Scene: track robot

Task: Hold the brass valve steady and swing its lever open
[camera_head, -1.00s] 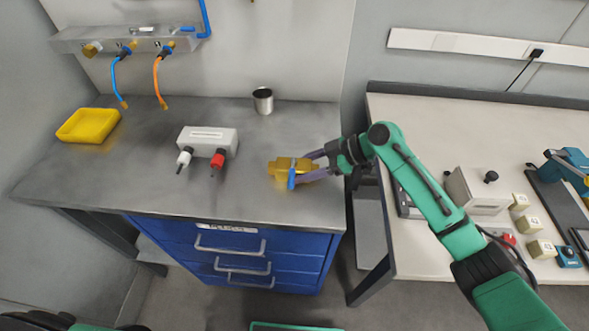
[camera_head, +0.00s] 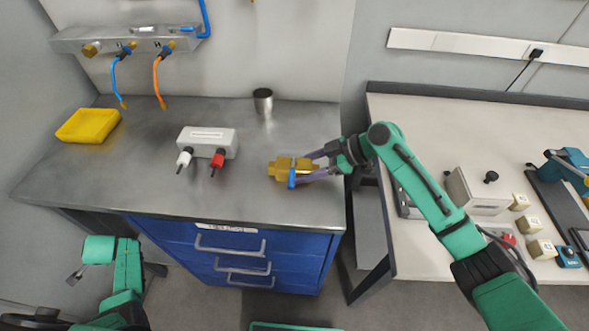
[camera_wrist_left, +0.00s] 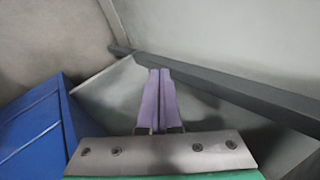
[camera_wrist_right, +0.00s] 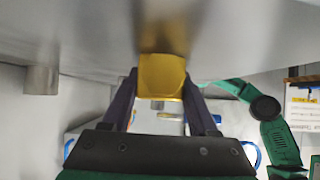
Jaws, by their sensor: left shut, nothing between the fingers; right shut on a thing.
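The brass valve (camera_head: 282,164) lies on the grey steel bench top near its right front part. Its blue lever (camera_head: 291,180) points toward the front edge of the bench. My right gripper (camera_head: 310,165) reaches in from the right and is shut on the valve body.
A grey box (camera_head: 207,140) with a white and a red plug stands left of the valve. A metal cup (camera_head: 263,102) stands behind it. A yellow tray (camera_head: 88,125) is at far left. Blue drawers (camera_head: 235,258) are below the bench front.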

